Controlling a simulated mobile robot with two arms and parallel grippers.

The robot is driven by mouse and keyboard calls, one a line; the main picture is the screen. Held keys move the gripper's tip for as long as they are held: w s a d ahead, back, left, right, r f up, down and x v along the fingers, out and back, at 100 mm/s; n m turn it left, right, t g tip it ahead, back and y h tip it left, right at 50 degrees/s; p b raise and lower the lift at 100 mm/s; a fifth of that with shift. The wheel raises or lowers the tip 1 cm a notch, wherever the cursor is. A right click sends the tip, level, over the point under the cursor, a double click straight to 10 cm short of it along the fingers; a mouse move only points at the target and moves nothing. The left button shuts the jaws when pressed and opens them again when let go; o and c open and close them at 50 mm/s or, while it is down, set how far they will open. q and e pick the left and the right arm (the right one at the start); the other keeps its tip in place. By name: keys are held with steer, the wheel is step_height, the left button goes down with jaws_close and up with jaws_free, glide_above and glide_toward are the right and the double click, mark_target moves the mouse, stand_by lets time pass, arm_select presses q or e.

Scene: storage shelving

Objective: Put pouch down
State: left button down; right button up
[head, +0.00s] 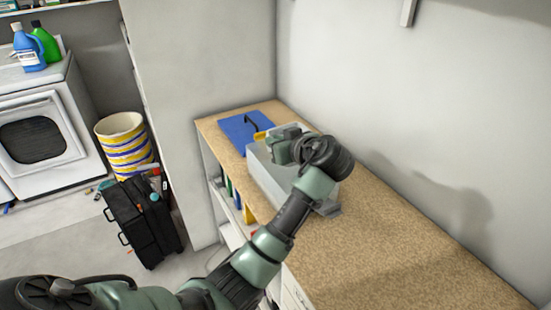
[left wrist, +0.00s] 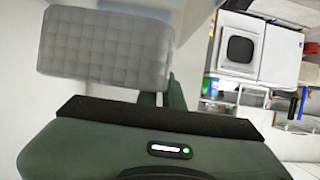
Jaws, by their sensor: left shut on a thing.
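The pouch (left wrist: 105,47) is pale grey with a quilted pattern and shows in the upper left of the left wrist view. My left gripper (head: 283,145) is shut on it, above the wood-topped counter (head: 390,245) in the head view. I cannot clearly make out the pouch in the head view, where the gripper and wrist cover that spot. I cannot tell whether the pouch touches anything below it. My right gripper is not in view.
A pale grey, box-like bin (head: 267,181) stands on the counter under my left wrist. A blue flat case (head: 238,130) with a dark handle lies behind it. The counter's near right part is clear. A wall bounds the counter's back. A black suitcase (head: 145,225) stands on the floor.

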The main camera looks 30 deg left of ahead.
arm_select(q)
step_height(320, 180, down, 2)
steer(key=shift+f, duration=0.1)
step_height(320, 180, down, 4)
steer(key=shift+f+p, duration=0.25)
steer(key=shift+p, duration=0.3)
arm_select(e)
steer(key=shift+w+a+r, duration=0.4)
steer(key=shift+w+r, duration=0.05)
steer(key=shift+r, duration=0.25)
arm_select(q)
steer(key=shift+f+b, duration=0.6)
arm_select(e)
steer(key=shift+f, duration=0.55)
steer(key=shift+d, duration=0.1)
arm_select(q)
steer(key=shift+s, duration=0.1)
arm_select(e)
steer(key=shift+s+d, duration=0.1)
arm_select(q)
steer(key=c, duration=1.8)
jaws_free()
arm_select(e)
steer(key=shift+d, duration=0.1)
